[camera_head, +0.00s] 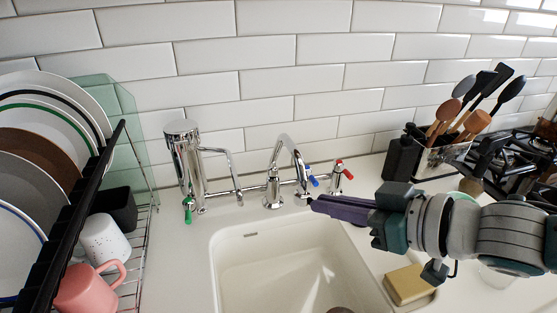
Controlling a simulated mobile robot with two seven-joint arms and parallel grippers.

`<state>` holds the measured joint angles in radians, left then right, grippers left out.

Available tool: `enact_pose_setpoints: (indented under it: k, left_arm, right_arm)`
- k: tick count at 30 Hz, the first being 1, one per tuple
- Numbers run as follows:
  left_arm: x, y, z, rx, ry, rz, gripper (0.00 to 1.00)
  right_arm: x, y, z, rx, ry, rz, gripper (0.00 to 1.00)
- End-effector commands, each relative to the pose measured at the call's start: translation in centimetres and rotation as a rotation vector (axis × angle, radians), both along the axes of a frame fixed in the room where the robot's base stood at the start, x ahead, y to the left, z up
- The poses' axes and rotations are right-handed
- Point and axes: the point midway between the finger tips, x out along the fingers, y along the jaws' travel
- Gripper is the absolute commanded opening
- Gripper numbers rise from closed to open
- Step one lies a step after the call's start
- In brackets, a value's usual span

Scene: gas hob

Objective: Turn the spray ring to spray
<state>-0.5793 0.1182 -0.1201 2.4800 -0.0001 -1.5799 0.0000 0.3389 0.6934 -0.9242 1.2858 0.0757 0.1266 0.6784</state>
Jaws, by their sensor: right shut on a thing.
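A chrome tap with a curved spout (285,143) stands behind the sink, and its outlet end (301,185) points down over the back edge of the basin. The spray ring at this end is too small to make out clearly, and its setting cannot be read. My right gripper (314,204) comes in from the right with its dark purple fingers at the outlet. It is shut on the spray ring, which the fingertips partly hide. My left gripper is not in view.
A white sink (225,258) lies below the tap. Blue (312,181) and red (346,173) handles sit close behind my fingers. A tall chrome dispenser (184,160) and a dish rack (140,255) stand left. A utensil holder (440,160), sponge (408,284) and hob (515,155) are right.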

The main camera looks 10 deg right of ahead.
Motion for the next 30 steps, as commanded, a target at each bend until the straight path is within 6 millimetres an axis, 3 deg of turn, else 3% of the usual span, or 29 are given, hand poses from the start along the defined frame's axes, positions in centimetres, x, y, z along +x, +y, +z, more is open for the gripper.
enact_pose_setpoints:
  k: [1, 15, 21, 30]
  left_arm:
    - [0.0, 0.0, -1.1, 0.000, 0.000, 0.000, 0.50]
    - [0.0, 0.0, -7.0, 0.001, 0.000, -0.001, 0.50]
    - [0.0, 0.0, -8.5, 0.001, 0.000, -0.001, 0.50]
    - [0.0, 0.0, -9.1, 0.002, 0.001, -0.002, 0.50]
  right_arm:
    - [0.5, -0.5, -0.2, -0.008, -0.010, 0.043, 0.00]
    - [1.7, -1.4, -0.5, 0.000, -0.004, 0.391, 0.00]
    - [2.0, -1.6, -0.3, 0.002, -0.003, 0.475, 0.00]
    - [2.1, -1.6, 0.0, 0.003, -0.001, 0.520, 0.00]
